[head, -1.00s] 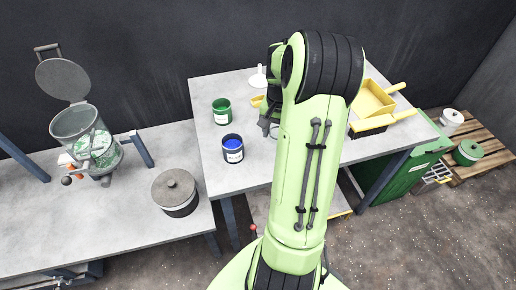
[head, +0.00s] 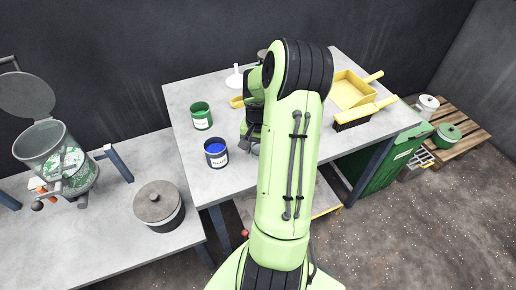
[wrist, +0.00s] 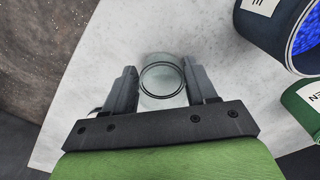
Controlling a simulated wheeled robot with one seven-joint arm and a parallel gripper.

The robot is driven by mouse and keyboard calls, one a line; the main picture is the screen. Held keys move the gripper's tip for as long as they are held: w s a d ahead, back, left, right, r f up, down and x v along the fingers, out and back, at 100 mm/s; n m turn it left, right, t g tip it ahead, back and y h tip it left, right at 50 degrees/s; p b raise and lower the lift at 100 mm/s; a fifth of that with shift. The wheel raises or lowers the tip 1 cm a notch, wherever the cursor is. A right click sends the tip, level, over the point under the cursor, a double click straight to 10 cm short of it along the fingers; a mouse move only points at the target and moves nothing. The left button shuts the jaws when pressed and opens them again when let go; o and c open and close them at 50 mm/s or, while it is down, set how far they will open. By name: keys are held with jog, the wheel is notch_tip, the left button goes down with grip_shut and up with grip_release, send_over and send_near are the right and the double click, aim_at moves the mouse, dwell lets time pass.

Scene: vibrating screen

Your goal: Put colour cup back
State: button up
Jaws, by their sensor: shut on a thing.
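A clear round cup (wrist: 162,80) sits between the fingers of my gripper (wrist: 161,84) in the wrist view, seen from above, and the gripper is shut on it. In the head view my gripper (head: 250,143) is over the grey table, right of the blue cup, mostly hidden by my arm. The blue cup (head: 216,160), dark-walled with a white label and blue contents, stands upright on the table and also shows in the wrist view (wrist: 272,25). The green cup (head: 202,123) stands behind it. I cannot tell whether the clear cup touches the table.
The grey table (head: 200,183) has free room at its front left. A yellow dustpan (head: 352,90) and brush (head: 365,113) lie at its right. A white funnel-like thing (head: 234,81) stands behind.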

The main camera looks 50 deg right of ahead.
jog(key=o, duration=1.1)
jog(key=shift+f, duration=0.15)
jog(key=shift+c, duration=0.2)
notch_tip(320, 180, up, 12)
jog(key=r+p, duration=0.1)
jog(key=p, duration=0.3)
jog(key=w+a+r+n+h, duration=0.1)
jog(key=w+a+r+n, duration=0.1)
jog(key=a+r+n, duration=0.3)
jog(key=a+r+n+t+h, duration=0.15)
jog(key=a+r, duration=0.25)
jog(key=a, duration=0.8)
jog(key=s+a+r+n+t+y, duration=0.2)
jog(key=s+a+n+t, duration=0.2)
jog(key=s+a+n, duration=0.3)
jog(key=s+a, duration=0.3)
jog(key=a, duration=0.2)
jog(key=shift+s+a, duration=0.15)
jog(key=shift+a, duration=0.15)
